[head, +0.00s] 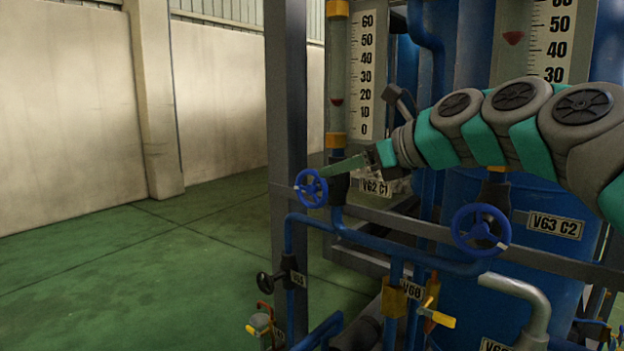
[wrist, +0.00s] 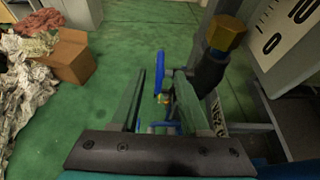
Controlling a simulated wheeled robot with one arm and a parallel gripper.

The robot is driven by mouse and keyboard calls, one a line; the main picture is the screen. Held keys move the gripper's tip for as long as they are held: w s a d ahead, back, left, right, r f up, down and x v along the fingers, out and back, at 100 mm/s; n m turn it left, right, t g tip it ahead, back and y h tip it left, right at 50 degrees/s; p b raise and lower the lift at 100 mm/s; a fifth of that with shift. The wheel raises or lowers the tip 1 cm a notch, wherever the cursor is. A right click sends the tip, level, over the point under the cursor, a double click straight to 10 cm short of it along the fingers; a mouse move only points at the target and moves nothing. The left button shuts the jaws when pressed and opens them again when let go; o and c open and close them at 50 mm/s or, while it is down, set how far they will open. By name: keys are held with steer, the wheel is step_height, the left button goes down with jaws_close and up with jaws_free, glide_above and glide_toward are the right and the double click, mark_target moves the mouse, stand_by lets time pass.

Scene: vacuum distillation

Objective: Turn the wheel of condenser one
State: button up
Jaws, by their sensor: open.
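The small blue handwheel (head: 311,188) of condenser one sits on the valve left of the tag "V62 C1" (head: 375,187). In the wrist view the wheel (wrist: 160,70) shows nearly edge-on, between the lines of my two fingers. My gripper (head: 324,171) reaches in from the right, with its fingers at the wheel's upper right edge. In the wrist view my gripper (wrist: 160,76) is open, with one finger on each side of the wheel and a gap to each. I cannot tell whether a fingertip touches the rim or how deep the wheel lies between them.
A larger blue handwheel (head: 481,229) with tag "V63 C2" (head: 555,225) is at the right. A grey post (head: 287,100) stands behind the small wheel. Blue pipes (head: 400,250) run below. A cardboard box (wrist: 70,56) lies on the green floor, which is open at the left.

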glide_above(311, 209)
steer(key=f, duration=0.2)
steer(key=shift+w+f, duration=0.35)
steer(key=shift+w, duration=0.05)
jaws_close()
stand_by(0.4)
